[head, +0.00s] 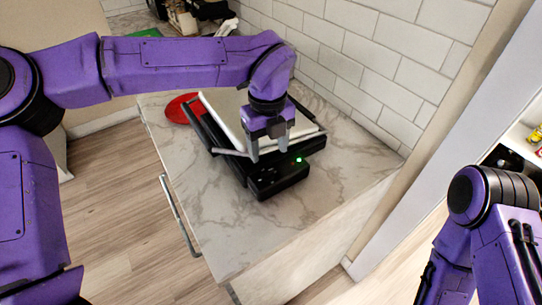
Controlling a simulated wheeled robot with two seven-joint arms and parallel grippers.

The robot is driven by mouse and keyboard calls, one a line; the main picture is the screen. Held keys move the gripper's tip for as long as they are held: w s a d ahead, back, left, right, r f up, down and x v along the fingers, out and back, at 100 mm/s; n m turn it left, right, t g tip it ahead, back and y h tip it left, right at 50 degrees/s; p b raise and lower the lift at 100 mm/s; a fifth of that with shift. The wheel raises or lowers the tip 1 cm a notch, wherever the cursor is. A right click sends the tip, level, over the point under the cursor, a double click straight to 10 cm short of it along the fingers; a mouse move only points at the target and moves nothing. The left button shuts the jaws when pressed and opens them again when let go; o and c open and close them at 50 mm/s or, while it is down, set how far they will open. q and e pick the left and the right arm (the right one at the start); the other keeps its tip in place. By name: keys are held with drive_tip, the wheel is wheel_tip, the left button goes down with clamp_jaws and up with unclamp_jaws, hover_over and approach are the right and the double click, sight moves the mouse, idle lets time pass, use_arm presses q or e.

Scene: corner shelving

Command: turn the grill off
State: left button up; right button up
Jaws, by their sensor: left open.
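The grill (278,182) is black with a pale raised lid and stands on the marble counter in the head view. A green light glows on its front panel. My left gripper (269,150) points down over the front of the grill, just behind the light, with its two fingers apart and nothing seen between them. Whether a fingertip touches the grill I cannot tell. My left forearm and gripper hide part of the lid. My right arm shows at the lower right, but its gripper is out of view.
A red plate (183,109) lies on the counter left of the grill, partly hidden. The marble counter (240,235) is clear in front of the grill. A white tiled wall (375,65) rises behind it. A drawer handle (178,213) sticks out at the counter's left side.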

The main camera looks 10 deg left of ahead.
sight(268, 171)
use_arm(q)
drive_tip(key=s+f, duration=0.1)
drive_tip(key=f, duration=0.2)
drive_tip(key=shift+s+p, duration=0.35)
drive_tip(key=shift+p, duration=0.05)
drive_tip(key=f, duration=0.1)
drive_tip(key=w+f, duration=0.1)
drive_tip(key=f, duration=0.1)
drive_tip(key=shift+w+f, duration=0.4)
drive_tip(key=shift+s+r, duration=0.2)
drive_tip(key=shift+s, duration=0.2)
drive_tip(key=shift+c, duration=0.6)
drive_tip(key=shift+w, duration=0.1)
drive_tip(key=c, duration=0.9)
drive_tip(key=shift+f+n+b, duration=0.3)
drive_tip(key=shift+n+b, duration=0.2)
drive_tip(key=shift+b, duration=0.15)
drive_tip(key=shift+r, duration=0.25)
drive_tip(key=o, duration=0.8)
drive_tip(key=shift+o, duration=1.1)
drive_tip(key=shift+w+a, duration=0.1)
wheel_tip(268, 171, up, 10)
drive_tip(key=b, duration=0.1)
drive_tip(key=shift+r+b, duration=0.2)
drive_tip(key=shift+b, duration=0.15)
use_arm(e)
drive_tip(key=shift+s+f, duration=0.45)
drive_tip(key=shift+f, duration=0.35)
drive_tip(key=shift+s, duration=0.1)
